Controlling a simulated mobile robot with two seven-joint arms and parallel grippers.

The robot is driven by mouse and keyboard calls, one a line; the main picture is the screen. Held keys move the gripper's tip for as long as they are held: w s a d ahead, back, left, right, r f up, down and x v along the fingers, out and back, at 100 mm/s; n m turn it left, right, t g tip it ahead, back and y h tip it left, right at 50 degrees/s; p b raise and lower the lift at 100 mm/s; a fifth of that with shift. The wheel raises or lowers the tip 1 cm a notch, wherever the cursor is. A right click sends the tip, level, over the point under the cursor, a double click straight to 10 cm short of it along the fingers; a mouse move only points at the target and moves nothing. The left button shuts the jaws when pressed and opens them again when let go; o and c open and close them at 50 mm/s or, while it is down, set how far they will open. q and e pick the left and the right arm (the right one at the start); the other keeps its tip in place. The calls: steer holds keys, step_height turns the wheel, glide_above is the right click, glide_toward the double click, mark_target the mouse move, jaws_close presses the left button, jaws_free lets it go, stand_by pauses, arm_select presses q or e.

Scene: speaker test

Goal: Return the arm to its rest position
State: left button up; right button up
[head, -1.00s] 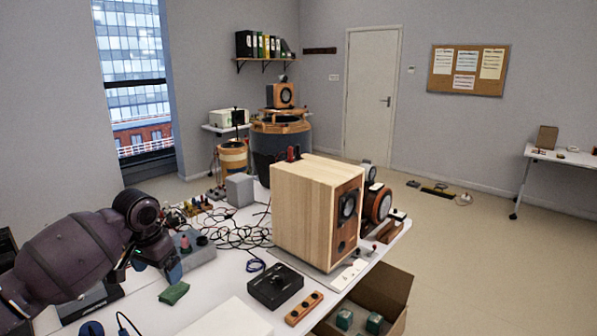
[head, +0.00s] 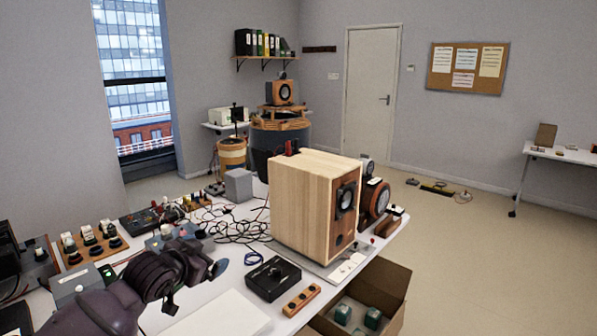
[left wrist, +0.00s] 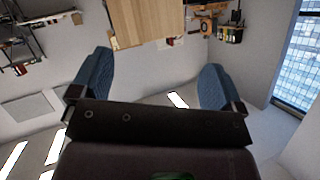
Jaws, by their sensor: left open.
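My left arm comes in at the lower left of the head view, dark purple and folded low over the near part of the table (head: 222,310). Its gripper (head: 195,284) is partly hidden by the arm links. In the left wrist view the gripper (left wrist: 153,78) has its two blue fingers spread wide, with nothing held between them. The light wooden speaker (head: 300,205) stands upright on the table, to the right of and beyond the gripper and apart from it. Its wooden side also shows at the top of the wrist view (left wrist: 145,22). My right gripper is not in view.
Close to the arm are a switch board (head: 92,243), a black box with a knob (head: 273,279) and tangled cables (head: 240,228). A wooden strip with buttons (head: 301,300) lies near the front edge. An open cardboard box (head: 385,283) stands beyond that edge.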

arm_select(q)
steer(key=s+a+f+n+g+y+b, duration=0.1)
steer(key=s+a+f+n+y+b, duration=0.1)
steer(key=s+f, duration=1.5)
steer(key=s+a+f+n+g+y+b, duration=0.1)
steer(key=s+a+f+n+y+b, duration=0.1)
steer(key=s+f, duration=1.5)
steer(key=s+a+n+b, duration=0.1)
steer(key=n+b, duration=0.1)
steer(key=shift+s+a+b, duration=0.3)
steer(key=shift+s+a, duration=0.1)
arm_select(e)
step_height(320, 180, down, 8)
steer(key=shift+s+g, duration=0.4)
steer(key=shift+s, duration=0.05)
arm_select(q)
steer(key=shift+f, duration=0.1)
